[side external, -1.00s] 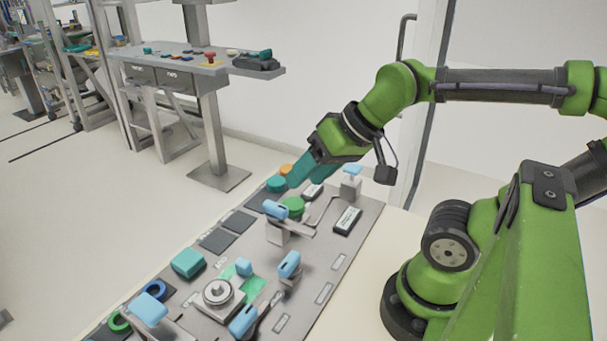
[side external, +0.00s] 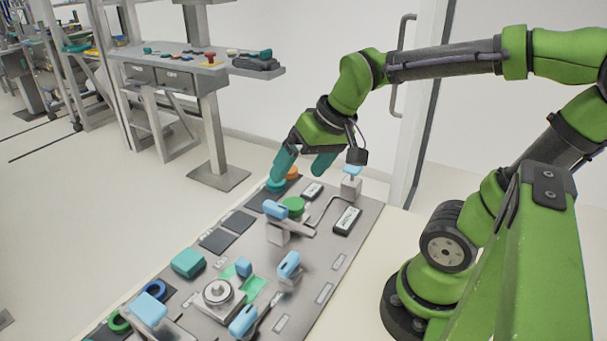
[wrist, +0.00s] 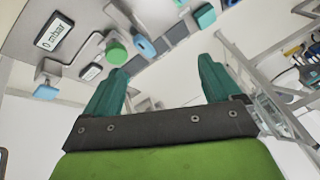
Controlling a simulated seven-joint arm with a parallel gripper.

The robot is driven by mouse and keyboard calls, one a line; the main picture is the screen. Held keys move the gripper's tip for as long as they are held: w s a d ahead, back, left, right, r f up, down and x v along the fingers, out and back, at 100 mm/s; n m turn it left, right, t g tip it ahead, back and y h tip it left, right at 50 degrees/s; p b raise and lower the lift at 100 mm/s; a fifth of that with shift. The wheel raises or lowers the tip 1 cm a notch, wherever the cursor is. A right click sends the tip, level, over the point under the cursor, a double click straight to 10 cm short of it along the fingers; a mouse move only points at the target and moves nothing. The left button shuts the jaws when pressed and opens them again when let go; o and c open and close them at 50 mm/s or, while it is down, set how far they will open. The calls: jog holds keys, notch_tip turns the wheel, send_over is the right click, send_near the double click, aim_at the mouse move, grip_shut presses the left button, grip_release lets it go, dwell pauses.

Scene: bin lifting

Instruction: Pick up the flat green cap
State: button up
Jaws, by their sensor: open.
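The flat green cap (side external: 292,206) is a round disc standing on the grey panel, behind a light blue lever handle in the side view. In the wrist view the green cap (wrist: 116,52) shows left of the fingers. My gripper (side external: 298,175) is open and empty above the far end of the panel, beyond the green cap and apart from it. Its two teal fingers point down; they also show in the wrist view (wrist: 162,66).
The panel (side external: 325,238) carries a light blue lever handle (side external: 275,209), a blue-topped post (side external: 351,184), a display box (side external: 347,220), a bent tube and a teal block (side external: 188,263). Dark flat pads (side external: 217,241) lie left of the handle. A side bench (side external: 200,70) stands behind.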

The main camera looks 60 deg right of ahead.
jog(key=w+d+f+n+g+h, duration=0.15)
jog(key=w+d+g, duration=0.35)
jog(key=w+d, duration=0.5)
send_over(293, 202)
jog(key=shift+n, duration=0.35)
notch_tip(293, 202, down, 11)
jog(key=shift+s+a+r, duration=0.1)
jog(key=shift+s, duration=0.05)
jog(key=shift+f, duration=3.15)
jog(key=shift+c, duration=0.2)
jog(key=c, duration=1.2)
jog(key=shift+r, duration=0.15)
